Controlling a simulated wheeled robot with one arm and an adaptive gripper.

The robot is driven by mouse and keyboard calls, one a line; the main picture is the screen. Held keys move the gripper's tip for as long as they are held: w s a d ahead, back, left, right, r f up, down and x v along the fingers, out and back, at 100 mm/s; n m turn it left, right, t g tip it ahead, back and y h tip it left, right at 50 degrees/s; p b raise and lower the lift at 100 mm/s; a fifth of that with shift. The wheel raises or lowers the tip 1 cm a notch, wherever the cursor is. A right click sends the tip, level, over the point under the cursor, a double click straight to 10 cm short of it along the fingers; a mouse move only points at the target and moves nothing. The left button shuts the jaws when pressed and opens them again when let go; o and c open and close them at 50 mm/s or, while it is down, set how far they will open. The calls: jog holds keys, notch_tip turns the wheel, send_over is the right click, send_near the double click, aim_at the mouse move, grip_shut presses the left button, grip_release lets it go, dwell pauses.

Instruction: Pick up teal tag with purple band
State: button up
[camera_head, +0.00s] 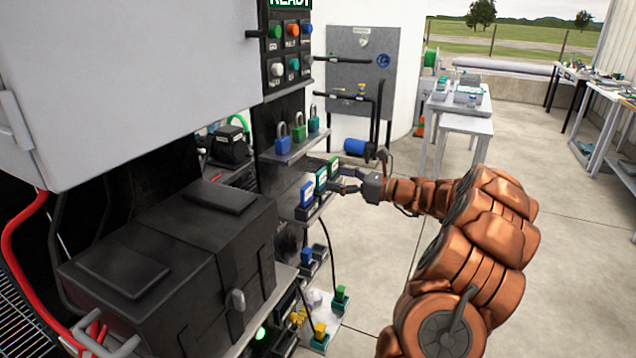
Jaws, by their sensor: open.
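Several small upright tags stand in a row on a narrow dark shelf (316,212). The teal tag (321,178) is in the middle, with a pale patch on its face; I cannot make out a purple band at this size. A blue tag (307,194) stands on its near side and a green tag (333,167) on its far side. My gripper (341,180) is open, reaching in from the right at the height of the tags. Its fingertips are close to the teal tag's right side; I cannot tell whether they touch it.
Blue, green and teal padlocks (299,132) stand on a shelf just above. A black box (180,265) fills the lower left under a large grey cabinet (130,80). Cables and coloured plugs (320,333) lie below. The floor (365,270) beside the shelf is clear.

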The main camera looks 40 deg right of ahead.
aim_at(323, 178)
jog(key=x, duration=0.3)
jog(key=shift+w+a+f, duration=0.3)
jog(key=shift+w+a+p, duration=0.3)
jog(key=shift+w+a, duration=0.05)
jog(key=shift+w, duration=0.25)
jog(key=c, duration=1.2)
